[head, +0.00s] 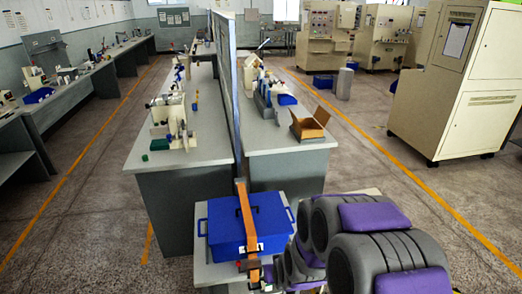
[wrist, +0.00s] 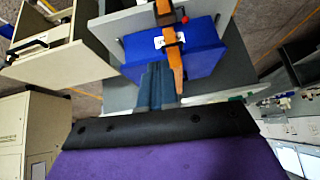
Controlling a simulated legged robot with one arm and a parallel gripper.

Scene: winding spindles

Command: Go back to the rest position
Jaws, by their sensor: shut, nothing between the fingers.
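My gripper (wrist: 156,80) shows in the wrist view as narrow blue-grey fingers lying together, with nothing between them. The black and purple part below it in that view is mine. In the head view my grey arm with purple pads fills the lower right, and I cannot make out the fingertips. A blue box (head: 268,226) with an orange strap (head: 247,215) over it stands just left of my arm. In the wrist view the blue box (wrist: 195,62) and orange strap (wrist: 172,60) lie behind the fingers; I cannot tell how far apart they are.
A long grey bench (head: 190,166) with a divider (head: 224,85) stands behind the blue box. An open cardboard box (head: 309,124) lies on its right half. A large beige cabinet (head: 468,105) stands at right. Floor is clear along both orange lines.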

